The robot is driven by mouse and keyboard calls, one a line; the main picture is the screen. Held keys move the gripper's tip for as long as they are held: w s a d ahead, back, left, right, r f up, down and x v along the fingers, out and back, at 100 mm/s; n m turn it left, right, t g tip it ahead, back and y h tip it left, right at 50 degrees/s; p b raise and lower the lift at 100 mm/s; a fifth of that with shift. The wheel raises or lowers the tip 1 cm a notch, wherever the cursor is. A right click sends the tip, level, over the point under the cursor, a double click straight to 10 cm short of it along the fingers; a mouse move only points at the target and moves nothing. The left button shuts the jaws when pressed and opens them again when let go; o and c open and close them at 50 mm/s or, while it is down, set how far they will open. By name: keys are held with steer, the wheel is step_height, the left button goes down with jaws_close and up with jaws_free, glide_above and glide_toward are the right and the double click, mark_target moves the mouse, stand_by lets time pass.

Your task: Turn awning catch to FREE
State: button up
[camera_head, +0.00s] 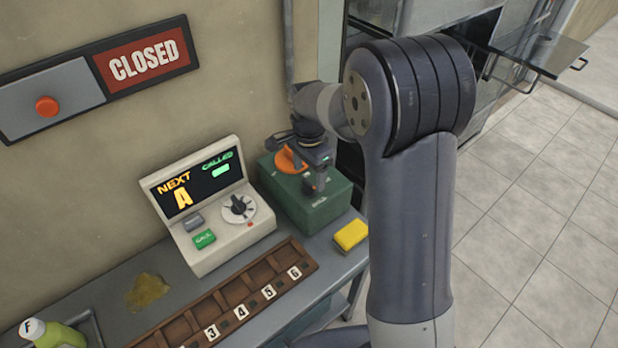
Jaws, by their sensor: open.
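A dark green box (330,205) stands on the counter behind the wooden tray, with a small unreadable label on its front. A round orange part (289,160) shows on top of the box, partly hidden by my gripper. I cannot tell for sure whether this part is the awning catch, and no FREE mark can be read. My gripper (316,186) is open, just above or at the top of the green box. Whether it touches anything there cannot be told.
A console (208,205) reading NEXT A, with a dial, stands left of the box. A yellow block (351,235) lies at the counter's right edge. A numbered wooden tray (222,305) lies in front. A bottle (52,334) stands lower left. A CLOSED sign (143,58) hangs above.

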mark_target(309, 183)
steer(key=shift+s+f, duration=0.1)
steer(key=shift+f, duration=1.55)
steer(key=c, duration=1)
